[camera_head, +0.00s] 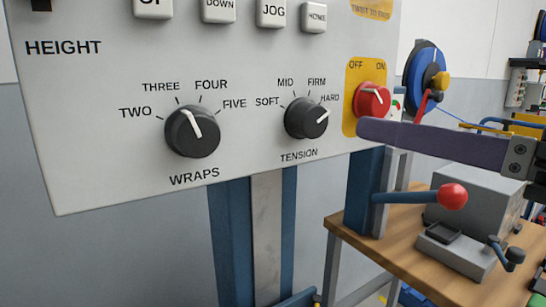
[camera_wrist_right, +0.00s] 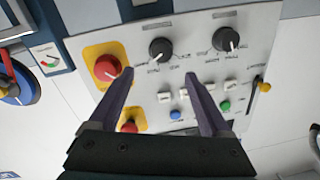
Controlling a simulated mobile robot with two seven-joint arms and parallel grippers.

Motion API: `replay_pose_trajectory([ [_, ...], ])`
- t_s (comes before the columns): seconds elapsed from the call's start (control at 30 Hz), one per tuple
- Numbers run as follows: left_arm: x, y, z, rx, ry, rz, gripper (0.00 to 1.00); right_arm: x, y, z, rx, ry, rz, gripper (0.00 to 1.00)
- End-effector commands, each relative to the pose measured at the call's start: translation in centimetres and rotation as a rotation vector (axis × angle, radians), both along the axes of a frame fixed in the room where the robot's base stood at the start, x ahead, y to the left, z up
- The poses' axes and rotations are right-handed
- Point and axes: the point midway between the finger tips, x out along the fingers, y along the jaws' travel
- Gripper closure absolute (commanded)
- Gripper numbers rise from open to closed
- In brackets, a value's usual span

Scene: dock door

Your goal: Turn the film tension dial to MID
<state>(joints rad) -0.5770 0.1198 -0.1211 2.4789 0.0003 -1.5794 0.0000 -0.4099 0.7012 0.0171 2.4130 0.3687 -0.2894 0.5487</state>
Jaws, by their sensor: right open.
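The tension dial (camera_head: 306,118) is a dark round knob on the light grey panel (camera_head: 110,110), with SOFT, MID, FIRM and HARD printed around it. Its white pointer aims up and right, at HARD. My right gripper (camera_head: 361,131) comes in from the right in the head view, its purple finger ending right of the dial, apart from it. In the right wrist view, my right gripper (camera_wrist_right: 159,75) is open and empty, its two fingers facing the panel. The tension dial (camera_wrist_right: 161,50) shows there beyond the fingertips. My left gripper is not in view.
The wraps dial (camera_head: 193,131) is left of the tension dial. A red OFF/ON knob (camera_head: 371,99) on a yellow plate sits to the right, close to my finger. Push buttons (camera_head: 271,13) line the panel above. A wooden bench (camera_head: 400,253) with a red-knobbed lever (camera_head: 452,197) stands below right.

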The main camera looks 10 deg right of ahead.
Motion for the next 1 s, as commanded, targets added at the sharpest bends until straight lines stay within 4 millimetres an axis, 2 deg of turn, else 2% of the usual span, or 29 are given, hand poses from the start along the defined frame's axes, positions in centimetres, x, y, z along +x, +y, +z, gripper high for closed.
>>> replay_pose_trajectory([
  [0.03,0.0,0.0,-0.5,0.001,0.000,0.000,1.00,0.1,0.0,-0.3,0.004,-0.007,0.004,0.18],
  [0.27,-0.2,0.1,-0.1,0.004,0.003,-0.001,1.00,1.6,0.7,0.2,0.011,-0.013,0.004,0.18],
  [0.7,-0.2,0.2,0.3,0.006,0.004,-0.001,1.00,7.6,3.5,0.1,0.008,-0.009,0.004,0.18],
  [1.0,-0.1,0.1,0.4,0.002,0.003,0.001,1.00,9.0,4.2,0.0,0.005,-0.008,0.006,0.18],
])
